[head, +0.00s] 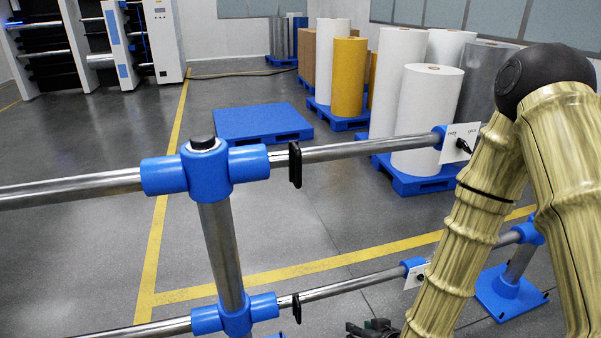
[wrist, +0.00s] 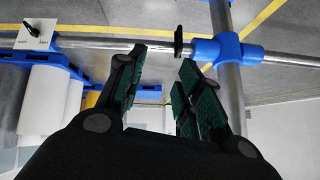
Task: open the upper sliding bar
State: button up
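The upper sliding bar (head: 345,150) is a metal tube running right from the upper blue joint (head: 208,170) to a small white plate (head: 458,142) with a dark knob. A black handle (head: 295,165) sits on it near the joint. My gripper (head: 375,328) shows only partly at the bottom edge of the head view, below the upper bar. In the wrist view, which looks upside down, my gripper (wrist: 163,80) has its green-padded fingers apart and nothing between them. A bar (wrist: 110,43) with a black handle (wrist: 178,42) shows beyond the fingers; it appears to be the lower one.
A lower bar (head: 345,285) with its own black handle (head: 296,308) runs below the upper one. A metal post (head: 221,255) joins the blue joints. Behind the rails stand a blue pallet (head: 262,123) and paper rolls (head: 427,115). The floor between is clear.

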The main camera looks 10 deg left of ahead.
jog(key=w+a+r+n+t+y, duration=0.1)
jog(key=w+a+r+t, duration=0.2)
jog(key=r, duration=0.6)
jog(key=w+a+r+n+t+y, duration=0.1)
jog(key=w+a+r+y, duration=0.1)
jog(key=w+a+r, duration=0.35)
jog(key=n+t+y, duration=0.2)
jog(key=t+y, duration=0.1)
send_near(300, 173)
jog(key=p+x, duration=0.1)
jog(key=x, duration=0.9)
jog(key=shift+w+a, duration=0.2)
jog(key=shift+w, duration=0.15)
grip_shut()
